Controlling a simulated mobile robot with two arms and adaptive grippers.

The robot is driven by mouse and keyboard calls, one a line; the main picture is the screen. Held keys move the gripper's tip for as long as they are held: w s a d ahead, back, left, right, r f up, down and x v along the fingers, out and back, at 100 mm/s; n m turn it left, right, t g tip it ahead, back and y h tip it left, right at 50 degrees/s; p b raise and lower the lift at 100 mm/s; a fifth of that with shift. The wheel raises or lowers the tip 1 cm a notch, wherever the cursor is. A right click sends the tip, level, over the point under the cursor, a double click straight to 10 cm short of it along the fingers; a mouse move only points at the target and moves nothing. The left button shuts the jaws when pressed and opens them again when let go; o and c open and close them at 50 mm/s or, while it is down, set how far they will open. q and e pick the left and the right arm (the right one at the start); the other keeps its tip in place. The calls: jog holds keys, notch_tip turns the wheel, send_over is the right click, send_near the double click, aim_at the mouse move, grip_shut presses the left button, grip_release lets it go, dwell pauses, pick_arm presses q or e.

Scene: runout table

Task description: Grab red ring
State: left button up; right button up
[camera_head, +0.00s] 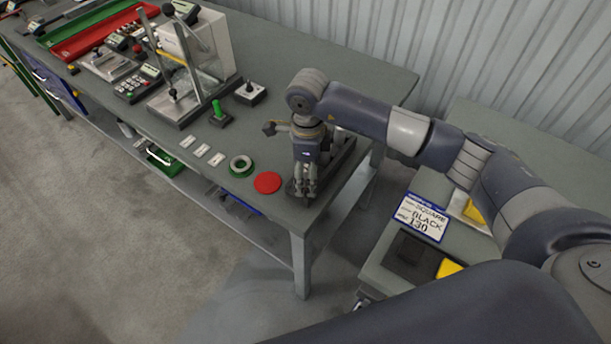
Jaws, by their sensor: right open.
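A flat red round piece (267,182), which fits the red ring, lies on the grey table near its front right corner. No hole can be made out in it from here. My right gripper (306,192) points down just to the right of the red piece, low over the table corner. Its fingers are open and apart from the red piece. What is between or under the fingertips is hard to make out. My left gripper is not in view.
A green ring (241,166) lies left of the red piece. White labels (202,150), a green-handled device (219,114) and a test stand (190,70) are farther left. A dark tray stands behind my gripper. A side table with a "SQUARE BLACK 130" sign (421,216) is at right.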

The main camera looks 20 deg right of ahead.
jog(key=c, duration=1.4)
jog(key=shift+o, duration=0.2)
